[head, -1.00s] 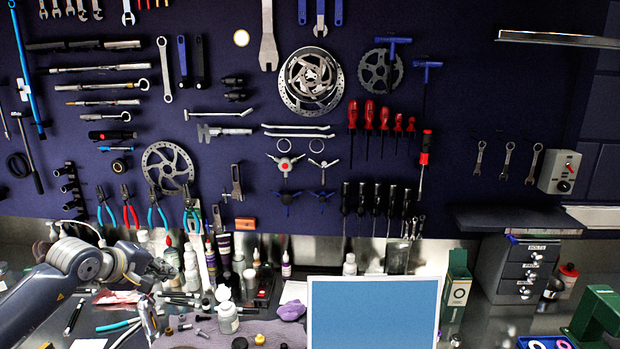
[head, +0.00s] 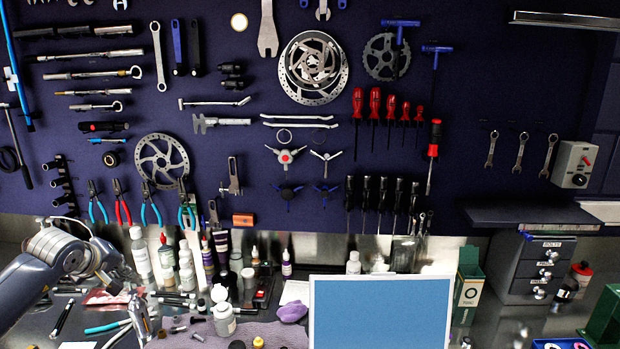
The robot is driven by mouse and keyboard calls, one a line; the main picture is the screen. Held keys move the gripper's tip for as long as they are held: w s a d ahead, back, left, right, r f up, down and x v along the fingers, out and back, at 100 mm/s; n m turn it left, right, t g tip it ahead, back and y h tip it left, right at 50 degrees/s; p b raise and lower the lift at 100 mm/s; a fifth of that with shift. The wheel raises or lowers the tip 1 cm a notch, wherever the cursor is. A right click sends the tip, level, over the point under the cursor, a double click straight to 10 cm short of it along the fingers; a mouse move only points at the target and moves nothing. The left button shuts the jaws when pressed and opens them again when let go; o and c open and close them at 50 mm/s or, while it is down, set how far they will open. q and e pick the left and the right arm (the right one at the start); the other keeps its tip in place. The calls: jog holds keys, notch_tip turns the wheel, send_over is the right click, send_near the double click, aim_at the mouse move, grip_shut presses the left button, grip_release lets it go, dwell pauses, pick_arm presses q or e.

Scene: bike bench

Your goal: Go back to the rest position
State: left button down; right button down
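My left gripper (head: 122,279) is at the lower left in the head view, its arm coming in from the left edge. It is held above the cluttered bench, in front of several bottles. Its fingers are small, dark and partly lost against the clutter, so I cannot tell whether they are open or shut. I see nothing clearly held in it. My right gripper is not in view.
Bottles (head: 168,263) stand close beside the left gripper. A blue screen (head: 380,313) stands at the front centre, with a drawer unit (head: 529,268) to the right. The tool wall (head: 320,225) rises behind.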

pick_arm(q)
notch_tip(320, 180, down, 3)
jog(key=shift+f+b, duration=0.15)
jog(key=shift+b, duration=0.8)
dwell(0.5)
jog(key=shift+s+f+b, duration=0.1)
jog(key=shift+f+b, duration=0.25)
jog(key=shift+f, duration=0.1)
jog(key=shift+r, duration=0.1)
